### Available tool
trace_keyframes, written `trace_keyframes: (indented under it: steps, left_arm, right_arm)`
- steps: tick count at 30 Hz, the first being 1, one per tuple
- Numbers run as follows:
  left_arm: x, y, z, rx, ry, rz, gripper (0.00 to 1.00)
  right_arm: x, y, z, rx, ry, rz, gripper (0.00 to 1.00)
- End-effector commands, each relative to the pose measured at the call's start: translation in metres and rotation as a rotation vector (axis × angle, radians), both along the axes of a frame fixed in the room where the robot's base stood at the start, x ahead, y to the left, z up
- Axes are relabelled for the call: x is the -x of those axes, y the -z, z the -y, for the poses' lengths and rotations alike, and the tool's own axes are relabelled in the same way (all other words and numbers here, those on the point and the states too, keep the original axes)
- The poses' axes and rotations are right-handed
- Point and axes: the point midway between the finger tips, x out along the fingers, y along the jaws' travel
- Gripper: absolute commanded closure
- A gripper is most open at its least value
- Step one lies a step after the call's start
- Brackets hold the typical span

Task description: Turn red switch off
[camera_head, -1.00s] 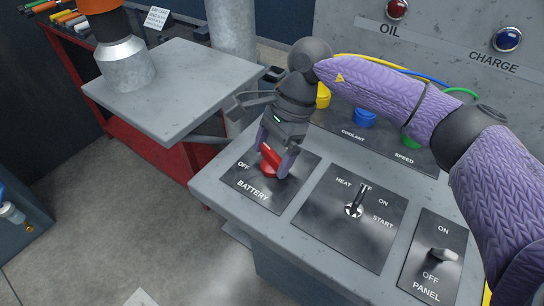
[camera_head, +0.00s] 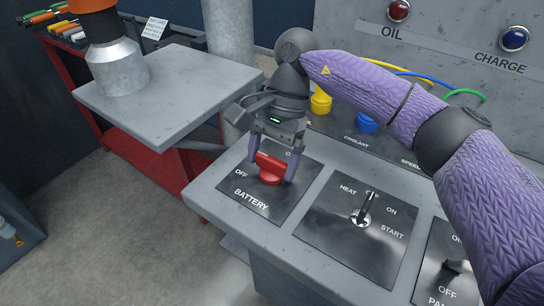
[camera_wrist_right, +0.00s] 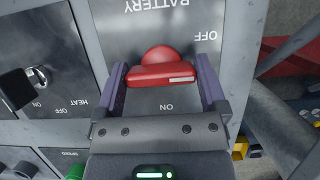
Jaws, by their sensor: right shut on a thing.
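The red switch (camera_head: 270,168) is a rotary knob with a bar handle on the black BATTERY plate (camera_head: 243,190). In the right wrist view the red switch (camera_wrist_right: 163,80) has its bar lying nearly across the picture, with a white mark at the right end, on the side of the OFF label. The ON label is below it there. My right gripper (camera_head: 272,172) reaches down from above and is shut on the red switch, with one purple finger at each end of the bar. My left gripper is not in view.
The plate beside it has a lever switch (camera_head: 364,207), and a panel switch (camera_head: 457,266) stands farther right. Oil (camera_head: 399,10) and charge (camera_head: 514,39) lamps are on the panel behind. A grey side table (camera_head: 165,95) stands left.

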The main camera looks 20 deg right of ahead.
Motion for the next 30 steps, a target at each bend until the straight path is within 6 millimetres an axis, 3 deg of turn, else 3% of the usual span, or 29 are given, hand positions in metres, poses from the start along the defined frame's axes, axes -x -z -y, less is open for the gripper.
trace_keyframes:
  steps: [6,7,8,16,24,30]
  left_arm:
    - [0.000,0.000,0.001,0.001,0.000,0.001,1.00]
    - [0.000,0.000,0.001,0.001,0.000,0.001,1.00]
    - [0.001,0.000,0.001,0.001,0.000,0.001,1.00]
    - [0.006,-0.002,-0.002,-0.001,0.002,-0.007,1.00]
    - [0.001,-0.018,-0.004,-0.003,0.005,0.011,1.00]
    - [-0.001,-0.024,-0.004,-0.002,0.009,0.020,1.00]
  right_arm:
    - [0.000,-0.001,0.000,-0.001,-0.002,0.003,0.68]
    - [0.000,-0.001,0.000,-0.001,-0.002,0.003,0.07]
    - [0.000,-0.001,0.000,-0.001,-0.002,0.003,0.00]
    - [-0.001,-0.005,0.001,0.000,0.001,0.002,0.00]
    - [-0.017,-0.066,0.019,-0.001,0.002,0.006,0.00]
    - [-0.024,-0.092,0.028,-0.001,-0.001,0.003,0.00]
